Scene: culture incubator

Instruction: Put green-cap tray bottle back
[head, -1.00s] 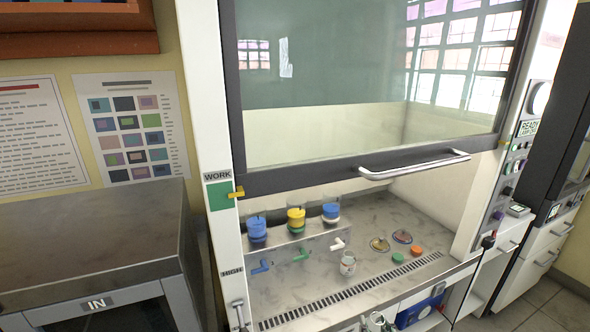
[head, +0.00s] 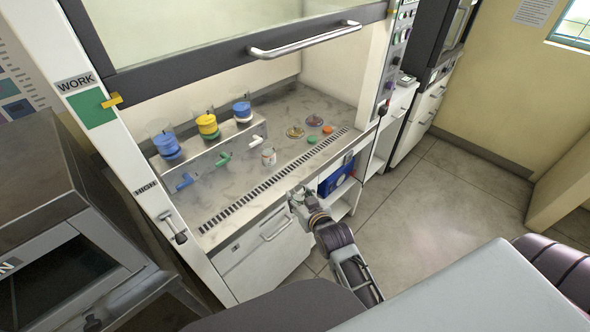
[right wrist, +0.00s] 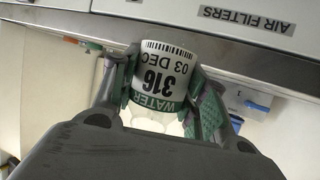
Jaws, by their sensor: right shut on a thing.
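My right gripper (head: 298,194) is low in front of the fume hood's front edge in the head view. In the right wrist view its fingers (right wrist: 165,90) are shut on a clear bottle (right wrist: 160,82), seen upside down, with a white label reading WATER 316 03 DEC and a green band. Its cap end cannot be made out. A loose green cap (head: 311,140) and an orange cap (head: 327,129) lie on the hood floor. A second small labelled bottle (head: 268,157) stands there, apart from the gripper. My left gripper is not in view.
Blue, yellow and blue-topped containers stand on a ledge (head: 215,146) with coloured taps below. Two dishes (head: 295,132) lie behind the caps. A vent grille (head: 270,180) runs along the hood's front. A blue box (head: 338,176) sits on the shelf below. The raised sash (head: 300,38) hangs above.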

